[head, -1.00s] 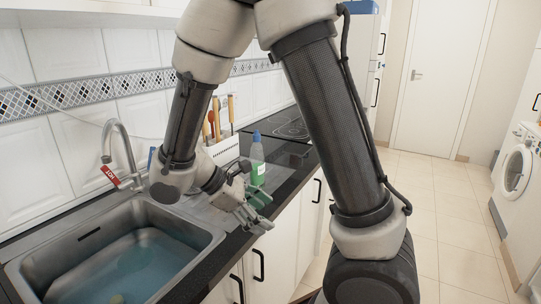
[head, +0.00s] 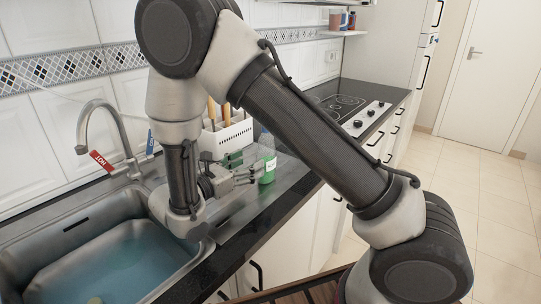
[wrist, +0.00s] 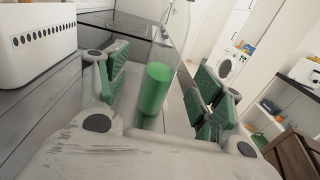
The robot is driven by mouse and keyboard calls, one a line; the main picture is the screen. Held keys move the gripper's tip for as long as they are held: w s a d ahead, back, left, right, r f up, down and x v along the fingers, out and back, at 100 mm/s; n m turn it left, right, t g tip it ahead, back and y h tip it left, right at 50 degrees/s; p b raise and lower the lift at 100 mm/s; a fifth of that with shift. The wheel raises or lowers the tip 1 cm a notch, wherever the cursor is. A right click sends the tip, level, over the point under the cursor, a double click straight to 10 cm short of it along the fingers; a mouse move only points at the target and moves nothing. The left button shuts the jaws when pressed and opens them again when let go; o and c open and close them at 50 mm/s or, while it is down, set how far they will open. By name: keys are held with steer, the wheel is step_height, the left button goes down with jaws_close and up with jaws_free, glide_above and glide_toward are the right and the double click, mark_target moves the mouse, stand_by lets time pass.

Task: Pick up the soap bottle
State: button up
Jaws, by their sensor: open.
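The soap bottle (head: 268,168), clear with green liquid, stands upright on the counter right of the sink, its upper part partly behind my arm in the head view. My gripper (head: 246,168) is open and level, pointing at the bottle from the sink side. In the wrist view the bottle (wrist: 155,88) appears in the gap between the two green-padded fingers (wrist: 162,92), with space visible on both sides. The fingers are not closed on it; I cannot tell exactly how deep it sits between them.
A white utensil holder (head: 227,136) with wooden-handled tools stands behind the gripper, by the wall; it also shows at left in the wrist view (wrist: 38,42). The sink (head: 110,250) with water and its tap (head: 103,120) are at left. The hob (head: 345,103) lies beyond.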

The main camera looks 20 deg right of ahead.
mark_target(267, 153)
steer(key=shift+w+d+r, duration=0.1)
steer(key=shift+d+r, duration=0.05)
steer(key=shift+d, duration=0.15)
steer(key=x, duration=0.7)
steer(key=shift+d, duration=0.25)
steer(key=c, duration=1.3)
steer(key=shift+o, duration=0.2)
steer(key=shift+r, duration=0.15)
